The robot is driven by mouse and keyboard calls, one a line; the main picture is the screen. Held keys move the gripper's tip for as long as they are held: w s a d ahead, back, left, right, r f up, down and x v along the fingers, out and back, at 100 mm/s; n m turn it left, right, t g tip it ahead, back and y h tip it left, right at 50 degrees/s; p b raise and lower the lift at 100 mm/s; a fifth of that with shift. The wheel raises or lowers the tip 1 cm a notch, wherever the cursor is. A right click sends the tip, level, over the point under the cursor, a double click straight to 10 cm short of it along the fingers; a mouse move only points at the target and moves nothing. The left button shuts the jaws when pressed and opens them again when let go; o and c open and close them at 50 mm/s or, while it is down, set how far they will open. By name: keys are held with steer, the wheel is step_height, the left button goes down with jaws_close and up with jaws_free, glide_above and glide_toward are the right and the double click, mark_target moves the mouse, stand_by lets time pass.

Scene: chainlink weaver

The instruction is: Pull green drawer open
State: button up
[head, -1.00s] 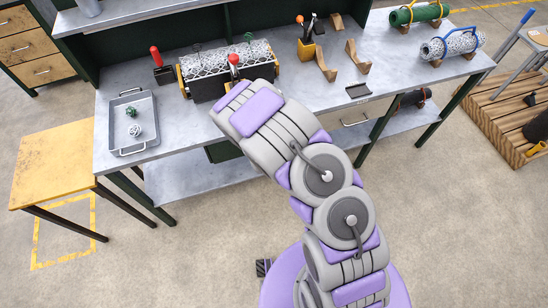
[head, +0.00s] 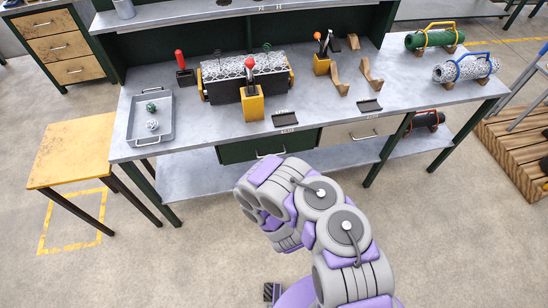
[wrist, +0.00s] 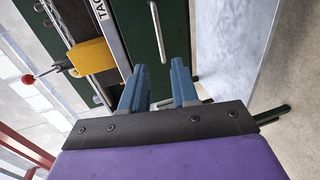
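The green drawer (head: 237,150) is under the front edge of the workbench and looks closed. Its pale bar handle (head: 270,154) shows just above my arm. My gripper is hidden in the head view, behind my arm links. In the wrist view, my gripper (wrist: 159,66) has two blue fingers with a clear gap between them and nothing held. The green drawer front (wrist: 178,35) lies beyond the fingertips, and the handle (wrist: 159,30) is ahead of the gap, roughly lined up with it. The fingers appear apart from the handle.
The bench top (head: 210,125) holds a grey tray (head: 136,137), a yellow block with a red-knobbed lever (head: 252,106) and a mesh-topped fixture (head: 215,90). A lower shelf (head: 190,172) runs beneath.

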steer(key=b+x, duration=0.6)
steer(key=x, duration=1)
steer(key=shift+r, duration=0.1)
steer(key=shift+c, duration=0.2)
jaws_close()
